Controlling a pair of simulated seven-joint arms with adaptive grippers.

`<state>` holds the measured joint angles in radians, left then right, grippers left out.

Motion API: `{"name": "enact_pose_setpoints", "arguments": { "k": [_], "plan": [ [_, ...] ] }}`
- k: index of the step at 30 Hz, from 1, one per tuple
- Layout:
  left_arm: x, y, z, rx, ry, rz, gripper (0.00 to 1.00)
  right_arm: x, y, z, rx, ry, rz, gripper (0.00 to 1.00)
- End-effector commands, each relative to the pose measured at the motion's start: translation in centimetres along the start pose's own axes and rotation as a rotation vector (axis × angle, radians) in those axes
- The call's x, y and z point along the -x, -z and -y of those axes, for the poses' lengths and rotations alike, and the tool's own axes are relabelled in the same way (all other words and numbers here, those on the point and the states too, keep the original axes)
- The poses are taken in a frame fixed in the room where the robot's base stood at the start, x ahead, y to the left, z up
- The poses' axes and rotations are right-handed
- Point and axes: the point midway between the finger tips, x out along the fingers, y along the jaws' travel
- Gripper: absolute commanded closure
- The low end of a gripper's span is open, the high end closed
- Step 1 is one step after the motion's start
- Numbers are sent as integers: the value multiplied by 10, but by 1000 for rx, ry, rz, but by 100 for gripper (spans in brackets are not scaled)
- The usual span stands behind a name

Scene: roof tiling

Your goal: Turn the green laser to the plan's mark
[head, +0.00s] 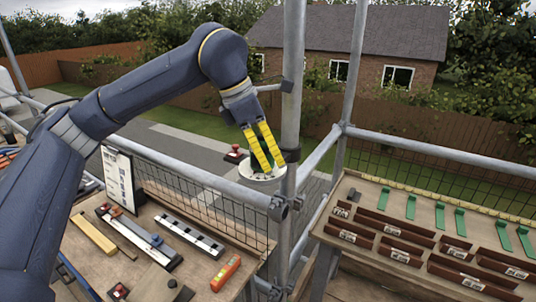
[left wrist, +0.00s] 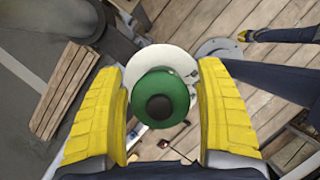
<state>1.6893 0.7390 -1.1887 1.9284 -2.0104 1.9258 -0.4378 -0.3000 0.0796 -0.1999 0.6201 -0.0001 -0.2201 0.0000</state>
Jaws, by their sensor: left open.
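The green laser (left wrist: 172,96) is a round green body with a black knob (left wrist: 160,107) on top, seen from above in the left wrist view. It sits on a white round plate (left wrist: 148,59), which shows in the head view (head: 249,172) beside the scaffold pole. My left gripper (head: 272,160) has yellow fingers and points down over the laser. In the left wrist view its open fingers (left wrist: 160,75) stand on both sides of the laser, with gaps visible. The fingers hide most of the laser in the head view.
A scaffold pole (head: 292,90) stands close right of my left gripper. A printed board (head: 119,178) stands on the left bench, with a spirit level (head: 225,273) and other tools.

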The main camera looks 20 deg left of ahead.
Motion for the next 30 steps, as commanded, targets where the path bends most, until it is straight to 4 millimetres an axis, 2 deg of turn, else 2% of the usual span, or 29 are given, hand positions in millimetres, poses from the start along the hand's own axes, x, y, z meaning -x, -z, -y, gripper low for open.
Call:
{"name": "enact_pose_setpoints", "arguments": {
  "k": [14,28,30],
  "plan": [
    [-7,0,0,-1,0,1,28,0,0,0,0,0,0,100],
    [-7,0,0,0,0,0,80,0,0,0,0,0,0,100],
    [-7,0,0,0,0,0,82,0,0,0,0,0,0,100]
  ]
}}
